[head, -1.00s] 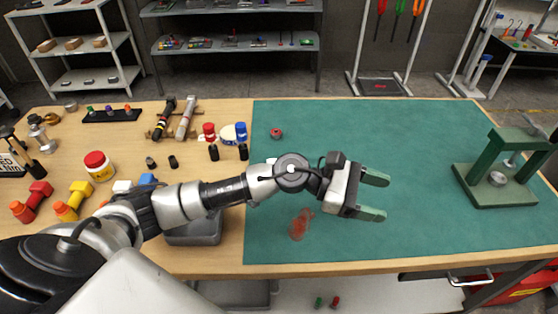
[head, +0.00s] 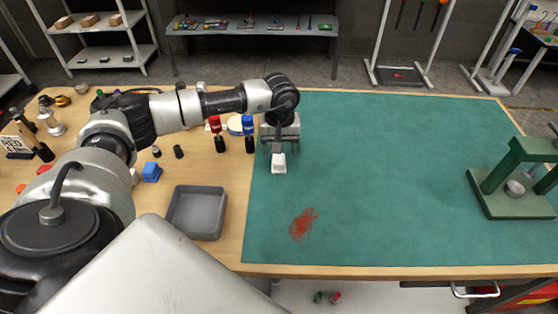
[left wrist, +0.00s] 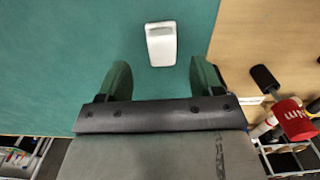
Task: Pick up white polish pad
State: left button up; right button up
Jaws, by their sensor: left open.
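A small white block, which I take for the white polish pad (head: 278,164), stands on the green mat (head: 400,200) near its left side. It also shows in the left wrist view (left wrist: 161,43), just beyond the fingertips and roughly centred between them. My left gripper (head: 279,147) points down over the mat, right by the pad. In the left wrist view its two green fingers (left wrist: 160,75) are apart with nothing between them. Whether they are level with the pad is hard to tell. My right gripper is not in view.
Red and blue-capped containers (head: 248,125) stand close left of my gripper. A reddish stain (head: 303,224) marks the mat. A green press (head: 515,180) stands far right.

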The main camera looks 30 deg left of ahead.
aim_at(279, 158)
pick_arm(q)
jog(key=shift+f+p, duration=0.4)
jog(key=shift+f, duration=0.25)
notch_tip(279, 158, down, 4)
jog(key=shift+a+r+p, duration=0.15)
jog(key=shift+r+p, duration=0.05)
jog(key=shift+p, duration=0.4)
jog(key=shift+f, duration=0.35)
jog(key=shift+c, duration=0.5)
jog(key=c, duration=1)
jog(key=shift+w+r+b, duration=0.15)
jog(key=shift+r+b, duration=0.8)
jog(key=shift+r, duration=1.2)
jog(key=w+d+r+b, duration=0.1)
jog(key=w+d+r, duration=0.1)
jog(key=d, duration=0.1)
jog(key=w+d+r+b, duration=0.1)
jog(key=w+d+r, duration=0.1)
jog(key=d, duration=0.1)
jog(key=w+d+r+b, duration=0.1)
jog(key=w+d+r, duration=0.1)
jog(key=d, duration=0.1)
jog(key=shift+w+d+r, duration=0.25)
jog(key=shift+d+r, duration=0.05)
jog(key=shift+r, duration=0.1)
